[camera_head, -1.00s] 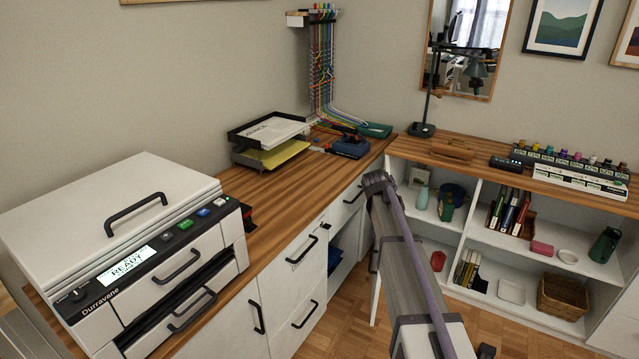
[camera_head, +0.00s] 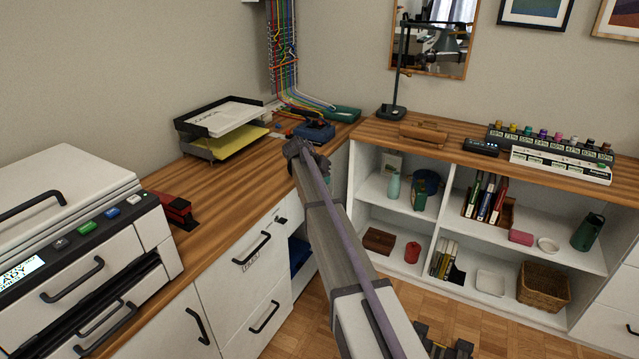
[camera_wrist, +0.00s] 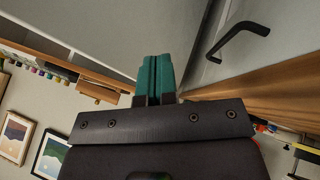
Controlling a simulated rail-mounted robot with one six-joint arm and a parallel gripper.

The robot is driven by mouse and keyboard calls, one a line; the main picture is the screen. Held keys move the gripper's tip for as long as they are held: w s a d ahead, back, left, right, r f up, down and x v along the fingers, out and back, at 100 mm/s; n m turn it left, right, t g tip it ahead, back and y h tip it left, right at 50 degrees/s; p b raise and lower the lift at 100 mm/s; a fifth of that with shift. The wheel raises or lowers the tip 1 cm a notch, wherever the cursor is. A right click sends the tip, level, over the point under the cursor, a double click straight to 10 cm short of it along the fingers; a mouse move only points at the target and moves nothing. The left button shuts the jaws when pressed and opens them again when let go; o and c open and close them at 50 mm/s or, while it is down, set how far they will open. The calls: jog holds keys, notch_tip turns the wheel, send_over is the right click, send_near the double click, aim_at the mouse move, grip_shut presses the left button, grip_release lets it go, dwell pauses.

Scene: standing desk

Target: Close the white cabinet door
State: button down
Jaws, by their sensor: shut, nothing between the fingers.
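In the head view, the white cabinet under the left worktop has an open compartment (camera_head: 298,247) with something blue inside. My arm crosses in front of it and hides most of the door area and my gripper. In the wrist view, my gripper (camera_wrist: 157,66) has its teal fingers together and empty, close to pale panels. A black bar handle (camera_wrist: 236,38) is on the panel to the right of the fingers. A broad pale panel (camera_wrist: 105,35) fills the upper left. I cannot tell which panel is the door, nor whether the fingertips touch one.
A wooden worktop edge (camera_wrist: 265,88) runs close right of the fingers. White drawers (camera_head: 250,275) with black handles are left of the compartment. Open white shelves (camera_head: 455,215) with books and a basket (camera_head: 543,287) stand right. Wooden floor (camera_head: 500,335) shows between.

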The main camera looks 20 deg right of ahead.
jog(key=s+d+f+b, duration=0.1)
jog(key=d+f, duration=0.2)
jog(key=d, duration=0.3)
jog(key=shift+s, duration=0.15)
